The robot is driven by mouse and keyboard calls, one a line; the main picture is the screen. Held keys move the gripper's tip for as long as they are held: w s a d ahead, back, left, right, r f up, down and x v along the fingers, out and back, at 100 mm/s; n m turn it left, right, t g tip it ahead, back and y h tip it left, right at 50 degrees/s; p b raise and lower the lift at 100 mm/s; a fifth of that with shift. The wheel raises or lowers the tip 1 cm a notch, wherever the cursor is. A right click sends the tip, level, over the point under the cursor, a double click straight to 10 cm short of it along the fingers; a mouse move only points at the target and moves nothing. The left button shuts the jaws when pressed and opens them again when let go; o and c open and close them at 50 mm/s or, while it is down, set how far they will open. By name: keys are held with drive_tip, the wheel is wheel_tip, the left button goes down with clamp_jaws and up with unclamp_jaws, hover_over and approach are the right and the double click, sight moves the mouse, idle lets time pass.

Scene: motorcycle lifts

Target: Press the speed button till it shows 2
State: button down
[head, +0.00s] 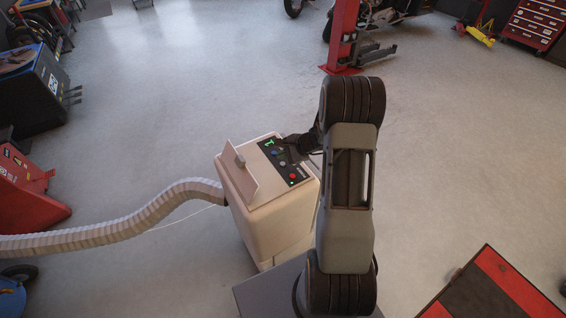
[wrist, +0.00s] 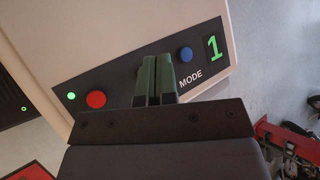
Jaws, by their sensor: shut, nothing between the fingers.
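A beige machine (head: 262,215) stands on the floor, with a dark control panel (head: 271,153) on its top. In the wrist view its display (wrist: 215,48) shows a green 1. A blue button (wrist: 185,53) sits beside the display, with the label MODE (wrist: 190,79) near it. A red button (wrist: 96,99) and a lit green lamp (wrist: 71,96) are at the panel's other end. My gripper (wrist: 157,61) is shut and empty over the panel's middle, between the red and blue buttons. It hides that stretch of panel; I cannot see a SPEED label or tell whether the fingertips touch.
A raised beige flap (head: 240,172) stands beside the panel. A ribbed hose (head: 130,225) runs left from the machine. A red lift post (head: 342,35) stands behind, and a red and black cabinet (head: 490,290) is at lower right. The floor behind the machine is open.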

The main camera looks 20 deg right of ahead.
sight(283, 167)
drive_tip(key=shift+r+p, duration=1)
drive_tip(key=shift+r, duration=0.9)
drive_tip(key=shift+s+a+f, duration=0.1)
drive_tip(key=shift+s+f, duration=0.1)
drive_tip(key=shift+s, duration=0.1)
drive_tip(key=s+g, duration=0.1)
drive_tip(key=s+n, duration=0.1)
drive_tip(key=s+a+f+n+g, duration=0.1)
drive_tip(key=s, duration=0.1)
drive_tip(key=shift+g, duration=0.3)
drive_tip(key=s+a+r+n+h, duration=0.3)
drive_tip(key=s+r+n, duration=0.4)
drive_tip(key=r, duration=0.3)
drive_tip(key=s+a+r+n+h, duration=0.3)
drive_tip(key=s+a+r+n, duration=0.3)
drive_tip(key=s+r+n, duration=0.2)
wheel_tip(283, 167, up, 2)
drive_tip(key=shift+s+r+h, duration=0.25)
drive_tip(key=shift+s+h, duration=0.15)
drive_tip(key=shift+s, duration=0.55)
